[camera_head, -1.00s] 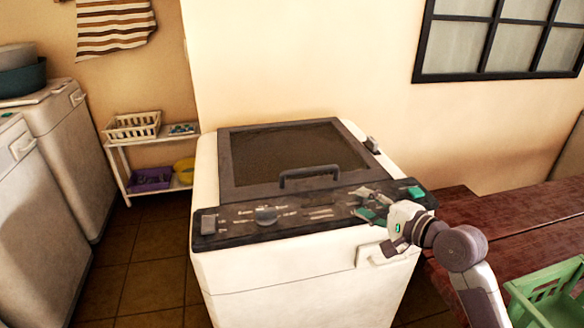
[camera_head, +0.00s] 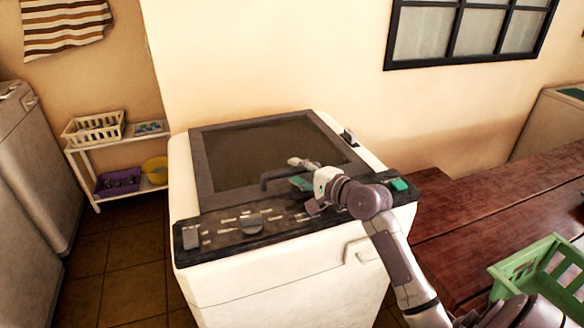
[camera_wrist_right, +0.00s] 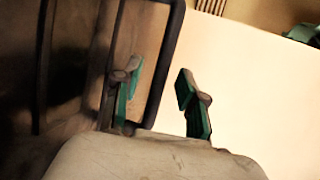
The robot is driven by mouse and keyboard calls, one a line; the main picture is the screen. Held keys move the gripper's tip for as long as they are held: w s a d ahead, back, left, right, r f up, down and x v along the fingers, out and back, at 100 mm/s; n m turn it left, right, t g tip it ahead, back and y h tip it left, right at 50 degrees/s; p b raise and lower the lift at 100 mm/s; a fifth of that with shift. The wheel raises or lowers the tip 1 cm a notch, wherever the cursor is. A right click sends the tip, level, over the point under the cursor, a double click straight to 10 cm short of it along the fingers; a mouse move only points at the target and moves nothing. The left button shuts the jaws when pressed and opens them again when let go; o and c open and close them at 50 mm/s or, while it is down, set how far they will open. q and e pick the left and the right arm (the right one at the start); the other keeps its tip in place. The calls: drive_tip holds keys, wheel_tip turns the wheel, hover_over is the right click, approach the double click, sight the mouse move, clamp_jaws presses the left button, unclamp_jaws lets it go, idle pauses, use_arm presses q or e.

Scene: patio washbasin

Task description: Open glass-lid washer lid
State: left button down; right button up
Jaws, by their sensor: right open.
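The white washer (camera_head: 275,275) stands in the middle of the head view, with a dark control panel along its front top edge. Its glass lid (camera_head: 255,155) is shut and has a grey frame. A dark bar handle (camera_head: 268,179) sits at the lid's front edge, partly hidden by my right gripper. My right gripper (camera_head: 298,172) is open at the handle's right part. In the right wrist view the handle (camera_wrist_right: 168,65) passes between the two green-padded fingers (camera_wrist_right: 158,95), nearer the left one. I cannot tell whether a finger touches it. My left gripper is not in view.
A wooden bench (camera_head: 480,215) adjoins the washer on the right, with a green crate (camera_head: 525,262) at its front. A white shelf (camera_head: 90,178) with baskets stands at the back left. Another white appliance (camera_head: 35,165) is at the left edge.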

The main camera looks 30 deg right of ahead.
drive_tip(key=shift+x, duration=0.8)
drive_tip(key=shift+w+f, duration=0.1)
drive_tip(key=shift+w, duration=0.2)
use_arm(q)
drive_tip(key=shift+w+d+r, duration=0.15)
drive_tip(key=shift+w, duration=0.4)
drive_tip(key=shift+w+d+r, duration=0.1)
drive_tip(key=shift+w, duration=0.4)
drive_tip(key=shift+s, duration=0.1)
use_arm(e)
drive_tip(key=shift+c, duration=0.7)
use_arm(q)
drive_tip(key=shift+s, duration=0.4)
use_arm(e)
clamp_jaws()
